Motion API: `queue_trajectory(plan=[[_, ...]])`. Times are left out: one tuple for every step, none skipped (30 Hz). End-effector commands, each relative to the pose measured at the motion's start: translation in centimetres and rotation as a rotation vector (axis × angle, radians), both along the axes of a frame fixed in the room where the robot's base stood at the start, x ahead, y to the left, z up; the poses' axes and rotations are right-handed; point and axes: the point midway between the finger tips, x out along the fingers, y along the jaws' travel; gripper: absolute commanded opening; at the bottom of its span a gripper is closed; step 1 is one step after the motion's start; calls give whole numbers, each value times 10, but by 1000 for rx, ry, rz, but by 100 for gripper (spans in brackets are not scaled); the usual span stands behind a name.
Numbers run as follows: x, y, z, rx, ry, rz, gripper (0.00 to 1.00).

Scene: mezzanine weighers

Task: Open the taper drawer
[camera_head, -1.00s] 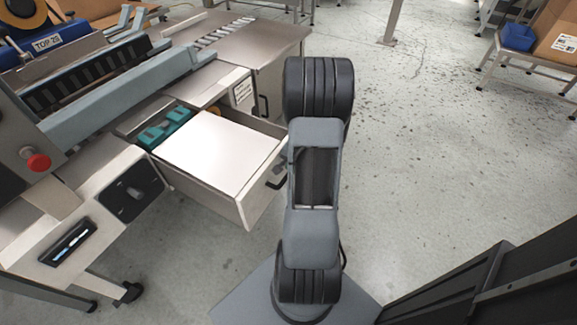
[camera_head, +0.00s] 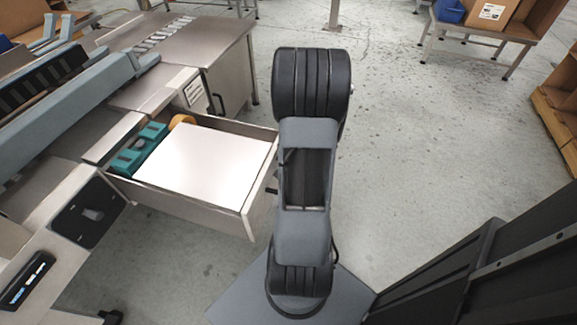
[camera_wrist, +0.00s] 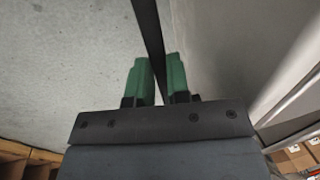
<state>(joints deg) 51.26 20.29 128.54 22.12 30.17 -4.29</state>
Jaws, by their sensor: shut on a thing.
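The drawer (camera_head: 185,204) is pulled well out of the machine's side in the head view. It holds a flat white block or sheet (camera_head: 205,163), teal parts (camera_head: 136,150) and an orange roll (camera_head: 182,121). In the wrist view, my gripper (camera_wrist: 160,70) has its green fingers on either side of a dark bar handle (camera_wrist: 150,30) and is shut on it. The pale drawer front (camera_wrist: 225,45) is right beside the bar. In the head view my arm hides the gripper and most of the handle.
A steel table with a cabinet (camera_head: 232,75) stands behind the drawer. A control panel with a black switch plate (camera_head: 88,212) is at the left. A bench with boxes (camera_head: 480,32) and a wooden rack (camera_head: 556,115) are at the right. The floor (camera_head: 420,150) between is clear.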

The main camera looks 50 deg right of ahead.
Motion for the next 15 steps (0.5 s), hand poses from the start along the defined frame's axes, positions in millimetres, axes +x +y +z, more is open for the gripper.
queue_trajectory(plan=[[-1,0,0,0,1,2,0],[-1,0,0,0,1,2,0],[-1,0,0,0,1,3,0],[-1,0,0,0,1,3,0],[-1,0,0,0,1,3,0],[-1,0,0,0,1,3,0],[-1,0,0,0,1,3,0],[-1,0,0,0,1,3,0],[-1,0,0,0,1,3,0],[-1,0,0,0,1,3,0],[-1,0,0,0,1,3,0],[-1,0,0,0,1,2,19],[-1,0,0,0,1,2,22],[-1,0,0,-1,1,2,24],[-1,-1,0,-1,1,1,28]])
